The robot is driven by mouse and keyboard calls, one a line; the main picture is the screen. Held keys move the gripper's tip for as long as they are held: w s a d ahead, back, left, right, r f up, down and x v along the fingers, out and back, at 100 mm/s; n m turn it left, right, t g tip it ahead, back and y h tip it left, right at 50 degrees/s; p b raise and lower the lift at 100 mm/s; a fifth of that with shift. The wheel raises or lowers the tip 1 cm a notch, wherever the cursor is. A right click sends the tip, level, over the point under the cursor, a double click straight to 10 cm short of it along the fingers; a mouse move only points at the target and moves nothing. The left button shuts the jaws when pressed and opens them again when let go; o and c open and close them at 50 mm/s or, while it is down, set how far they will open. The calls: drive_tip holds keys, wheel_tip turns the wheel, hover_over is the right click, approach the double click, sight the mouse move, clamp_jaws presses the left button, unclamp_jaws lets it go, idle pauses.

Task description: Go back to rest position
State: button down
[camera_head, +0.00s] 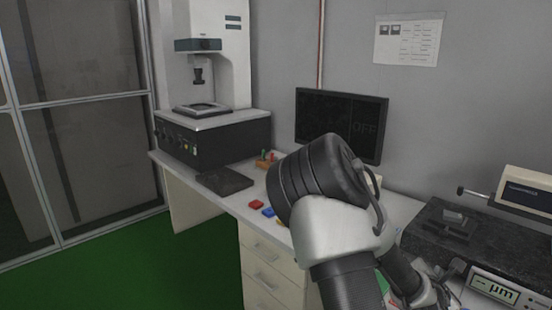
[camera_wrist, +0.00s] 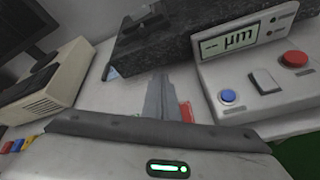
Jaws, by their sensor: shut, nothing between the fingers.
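My gripper (camera_wrist: 165,85) shows in the wrist view. Its grey fingers are together over the white bench top, with nothing visible between them. A green light glows on the gripper body below. In the head view my arm is bent over the right part of the desk, and the fingertips cannot be made out there. A small red thing (camera_wrist: 186,112) shows just right of the fingers in the wrist view; whether it touches them I cannot tell.
The desk holds a measuring machine (camera_head: 213,135), a dark plate (camera_head: 224,181), a monitor (camera_head: 341,122) and a red block (camera_head: 256,204). A dark stone base (camera_head: 470,240) and a display box reading µm (camera_head: 494,288) stand right. Green floor (camera_head: 180,265) is clear at left.

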drive_tip(key=s+a+r+m+g+y, duration=0.1)
drive_tip(key=s+a+r+m+y, duration=0.15)
drive_tip(key=a+m, duration=0.35)
drive_tip(key=s+a+r+m+g+y, duration=0.1)
drive_tip(key=a+r+m+y, duration=0.15)
drive_tip(key=a, duration=0.55)
drive_tip(key=s+a+r+m+y, duration=0.1)
drive_tip(key=a+r+m+y, duration=0.15)
drive_tip(key=a+m, duration=0.4)
drive_tip(key=s+a+r+m+g+y, duration=0.1)
drive_tip(key=s+a+r+m, duration=0.2)
drive_tip(key=s+a+r, duration=0.35)
drive_tip(key=s+a+r+m+g+y, duration=0.15)
drive_tip(key=s+a+r, duration=0.25)
drive_tip(key=s, duration=0.5)
wheel_tip(320, 180, up, 19)
drive_tip(key=s+m+p, duration=0.1)
drive_tip(key=p, duration=1.8)
drive_tip(key=shift+a+r+t+h+p, duration=0.2)
drive_tip(key=shift+t+h+p, duration=0.15)
drive_tip(key=shift+h, duration=0.05)
